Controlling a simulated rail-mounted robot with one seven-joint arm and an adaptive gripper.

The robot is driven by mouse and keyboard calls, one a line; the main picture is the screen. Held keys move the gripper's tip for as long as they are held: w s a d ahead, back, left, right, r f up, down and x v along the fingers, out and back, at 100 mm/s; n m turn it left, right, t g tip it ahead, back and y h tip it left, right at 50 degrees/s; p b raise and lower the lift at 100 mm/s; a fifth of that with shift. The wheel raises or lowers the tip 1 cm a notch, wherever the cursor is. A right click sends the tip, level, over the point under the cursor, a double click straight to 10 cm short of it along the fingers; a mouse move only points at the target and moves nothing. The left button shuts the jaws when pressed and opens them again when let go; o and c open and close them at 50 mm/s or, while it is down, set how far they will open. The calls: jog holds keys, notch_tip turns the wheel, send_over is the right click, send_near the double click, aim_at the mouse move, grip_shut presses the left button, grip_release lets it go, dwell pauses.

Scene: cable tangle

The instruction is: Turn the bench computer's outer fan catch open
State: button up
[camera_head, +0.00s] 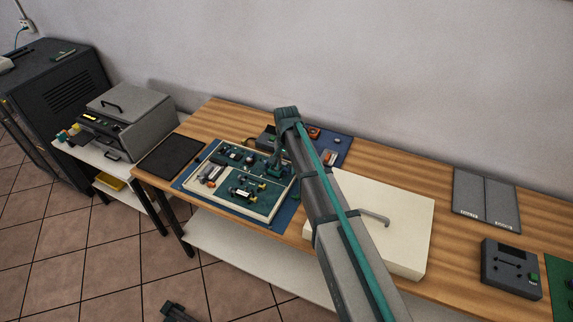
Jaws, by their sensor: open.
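The open bench computer (196,187), a shallow light-rimmed case with dark green boards and small parts inside, lies on a blue mat at the left part of the wooden bench. The outer fan catch is too small to tell apart from the other parts. My arm reaches in from the lower right over the bench. My gripper (275,168) points down at the case's right back corner and is open. Whether it touches anything there cannot be told. My arm hides part of the case's right side and what lies behind it.
A cream panel with a grey handle (407,222) lies right of the case, partly behind my arm. A black mat (170,156) lies to the left. Grey folders (486,200) and a dark control box (510,268) are at right. A grey lidded machine (128,118) stands left of the bench.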

jog(key=shift+c, duration=0.2)
grip_shut()
jog(key=shift+n, duration=0.4)
jog(key=n+b, duration=0.1)
jog(key=n, duration=0.2)
jog(key=shift+f+n+b, duration=0.1)
jog(key=shift+n+b, duration=0.2)
jog(key=shift+b, duration=0.05)
jog(key=n+b, duration=0.1)
jog(key=n, duration=0.3)
jog(key=shift+n, duration=0.3)
jog(key=n, duration=0.4)
jog(key=shift+n+b, duration=0.3)
jog(key=shift+b, duration=0.1)
jog(key=shift+n+b, duration=0.3)
jog(key=shift+n, duration=1.9)
